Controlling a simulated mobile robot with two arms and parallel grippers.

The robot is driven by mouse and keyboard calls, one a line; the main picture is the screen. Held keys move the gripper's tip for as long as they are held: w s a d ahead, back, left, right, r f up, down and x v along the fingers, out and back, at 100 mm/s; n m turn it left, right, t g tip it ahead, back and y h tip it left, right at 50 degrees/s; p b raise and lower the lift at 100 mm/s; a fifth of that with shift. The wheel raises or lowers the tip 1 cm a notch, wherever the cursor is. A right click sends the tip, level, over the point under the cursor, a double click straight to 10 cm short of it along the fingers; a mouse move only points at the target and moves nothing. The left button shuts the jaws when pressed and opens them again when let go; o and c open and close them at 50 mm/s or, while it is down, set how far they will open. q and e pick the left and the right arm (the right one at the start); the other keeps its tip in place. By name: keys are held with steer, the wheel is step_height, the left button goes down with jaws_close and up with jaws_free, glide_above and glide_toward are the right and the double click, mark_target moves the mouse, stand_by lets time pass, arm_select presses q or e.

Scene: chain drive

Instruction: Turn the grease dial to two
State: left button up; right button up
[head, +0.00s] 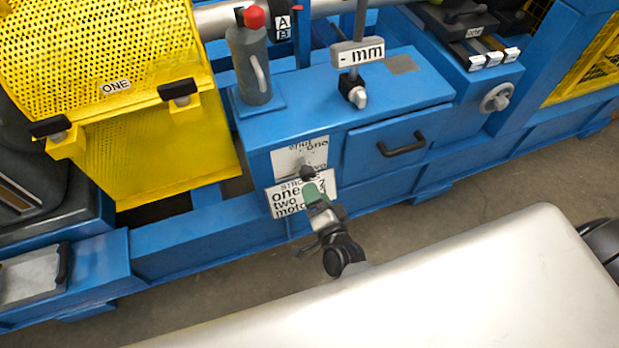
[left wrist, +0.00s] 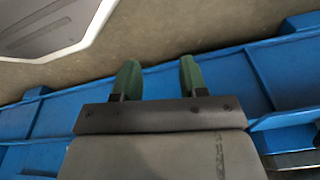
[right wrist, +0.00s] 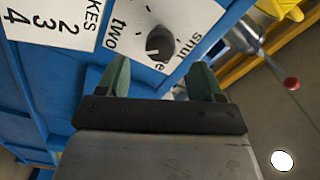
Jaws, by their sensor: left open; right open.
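The grease dial is a dark round knob (right wrist: 160,43) on a white plate (right wrist: 140,15) in the right wrist view. The plate reads "two" left of the knob and "shut" right of it; a word below is partly covered. A pale mark shows on the knob's lower left, but I cannot tell which word it points to. In the head view the dial (head: 307,172) is on the blue front panel. My right gripper (head: 314,190) is open just in front of it, its fingers (right wrist: 160,76) apart with nothing between them. My left gripper (left wrist: 158,78) is open and empty.
A strokes label (head: 288,200) sits below the dial plate. A drawer with a black handle (head: 402,146) is to the right. A grey canister with a red cap (head: 250,65) stands above. A yellow mesh guard (head: 110,60) is at left. Bare floor (head: 440,220) lies in front.

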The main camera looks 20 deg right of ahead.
steer(key=s, duration=0.3)
steer(key=shift+s, duration=0.4)
